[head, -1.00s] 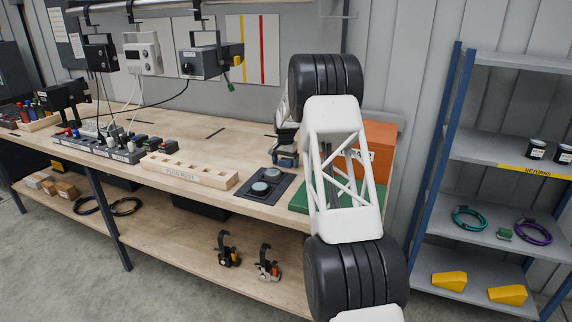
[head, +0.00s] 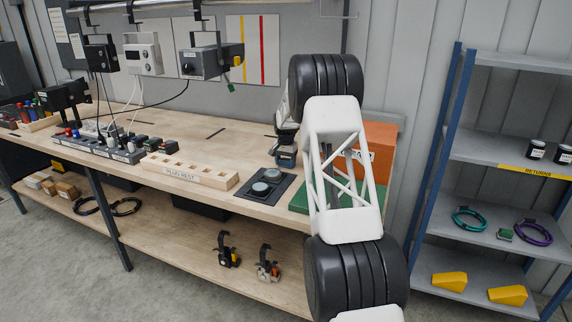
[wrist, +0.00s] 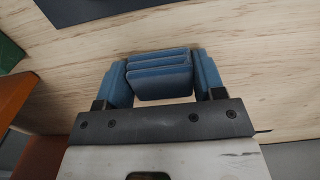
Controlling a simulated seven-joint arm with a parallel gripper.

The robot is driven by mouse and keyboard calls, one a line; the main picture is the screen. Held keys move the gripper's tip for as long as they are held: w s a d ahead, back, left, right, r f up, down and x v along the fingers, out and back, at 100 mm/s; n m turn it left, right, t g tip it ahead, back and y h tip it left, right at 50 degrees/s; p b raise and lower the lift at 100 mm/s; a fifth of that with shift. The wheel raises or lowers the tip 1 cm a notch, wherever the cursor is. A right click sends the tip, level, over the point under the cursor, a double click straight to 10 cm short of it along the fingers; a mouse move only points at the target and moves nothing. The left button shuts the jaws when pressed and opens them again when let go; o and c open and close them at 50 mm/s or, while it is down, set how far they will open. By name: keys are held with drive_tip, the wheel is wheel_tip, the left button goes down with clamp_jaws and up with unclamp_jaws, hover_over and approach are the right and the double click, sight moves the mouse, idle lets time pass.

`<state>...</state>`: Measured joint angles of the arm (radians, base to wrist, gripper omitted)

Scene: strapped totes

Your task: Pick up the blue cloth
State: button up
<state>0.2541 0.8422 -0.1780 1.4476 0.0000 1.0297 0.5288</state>
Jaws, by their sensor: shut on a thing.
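The blue cloth (wrist: 160,80) is a folded stack of layers, in the middle of the wrist view. My gripper (wrist: 161,64) has one blue finger on each side of it and is shut on it. The wood bench top shows behind the cloth; I cannot tell how far above the bench it is. In the head view my gripper (head: 285,155) is small, over the right part of the bench, partly behind my own arm. I cannot make out the cloth clearly there.
A green mat (head: 300,201) and an orange box (head: 380,148) are at the bench's right end, partly behind my arm. A wooden plug rest (head: 205,178) stands left. A shelf rack (head: 500,155) stands right.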

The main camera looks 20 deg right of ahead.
sight(285, 160)
drive_tip(key=shift+r, duration=0.2)
drive_tip(key=shift+r, duration=1.65)
drive_tip(key=s+a, duration=0.1)
drive_tip(key=s, duration=0.4)
drive_tip(key=s+a+r, duration=0.1)
drive_tip(key=s, duration=0.4)
drive_tip(key=s+a, duration=0.2)
drive_tip(key=s, duration=0.3)
drive_tip(key=shift+s+r, duration=0.2)
drive_tip(key=shift+s, duration=0.05)
drive_tip(key=o, duration=0.3)
drive_tip(key=shift+c, duration=0.9)
drive_tip(key=w+a+r, duration=0.6)
drive_tip(key=shift+w+a, duration=0.15)
drive_tip(key=shift+a, duration=0.15)
